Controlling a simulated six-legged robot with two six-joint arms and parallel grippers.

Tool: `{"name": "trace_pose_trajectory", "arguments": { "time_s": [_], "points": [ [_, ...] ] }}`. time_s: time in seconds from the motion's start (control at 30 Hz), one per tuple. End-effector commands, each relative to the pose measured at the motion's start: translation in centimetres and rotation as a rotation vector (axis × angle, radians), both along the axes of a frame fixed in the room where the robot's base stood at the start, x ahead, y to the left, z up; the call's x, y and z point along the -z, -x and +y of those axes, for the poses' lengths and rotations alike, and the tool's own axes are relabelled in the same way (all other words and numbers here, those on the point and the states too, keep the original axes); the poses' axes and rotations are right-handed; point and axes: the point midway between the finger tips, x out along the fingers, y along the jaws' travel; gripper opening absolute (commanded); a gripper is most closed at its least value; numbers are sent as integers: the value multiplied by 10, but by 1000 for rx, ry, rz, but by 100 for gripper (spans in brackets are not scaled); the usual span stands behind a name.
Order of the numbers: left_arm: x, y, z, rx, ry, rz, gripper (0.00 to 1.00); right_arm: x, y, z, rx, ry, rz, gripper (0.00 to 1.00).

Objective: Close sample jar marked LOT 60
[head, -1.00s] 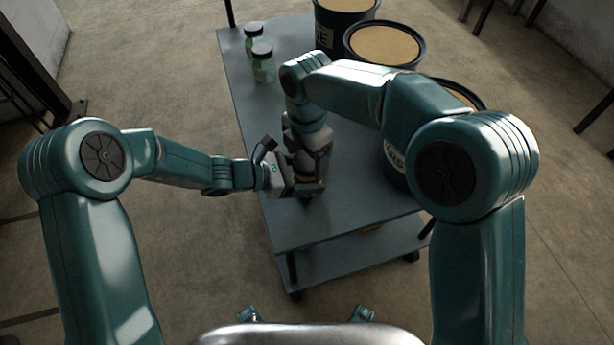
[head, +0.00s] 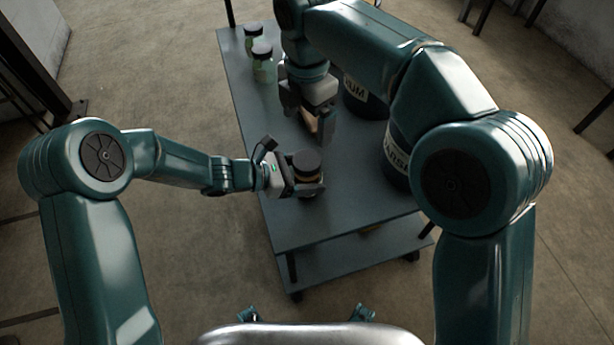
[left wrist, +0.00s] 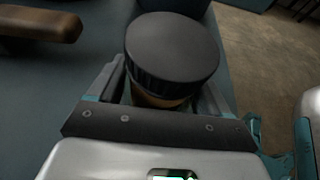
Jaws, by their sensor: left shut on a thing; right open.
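A jar with a black lid (head: 307,162) stands near the front of the grey cart. In the left wrist view the lid (left wrist: 172,50) sits on top of the jar, looks level, and hides the opening. A strip of amber jar body (left wrist: 160,99) shows under it. My left gripper (head: 304,186) is shut around the jar body below the lid. My right gripper (head: 309,118) is open, behind the jar and apart from it. I cannot read LOT 60 on this jar from here.
Two other jars with black lids, one (head: 264,68) nearer, stand at the cart's back left. Large dark tubs, one (head: 396,160) nearest, line its right side. A brown block-like thing (left wrist: 40,28) lies behind the held jar. The cart's front surface (head: 350,215) is clear.

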Motion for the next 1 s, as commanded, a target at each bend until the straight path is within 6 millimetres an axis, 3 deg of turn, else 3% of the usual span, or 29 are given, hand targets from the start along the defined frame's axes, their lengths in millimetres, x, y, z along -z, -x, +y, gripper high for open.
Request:
{"name": "trace_pose_trajectory", "arguments": {
  "time_s": [0.37,0.4,0.43,0.77,1.0],
  "points": [
    [-1,0,0,0,1,0,0,-8,0,0,-1,0,0,92],
    [0,0,0,0,1,0,88,-8,0,0,-1,0,0,92],
    [0,0,0,0,1,0,98,-8,0,0,-1,0,0,92],
    [-3,1,6,-2,0,-1,100,-9,0,0,-1,0,0,92],
    [-24,14,49,-6,-1,-2,100,-18,0,0,-1,0,0,92]
  ]
}}
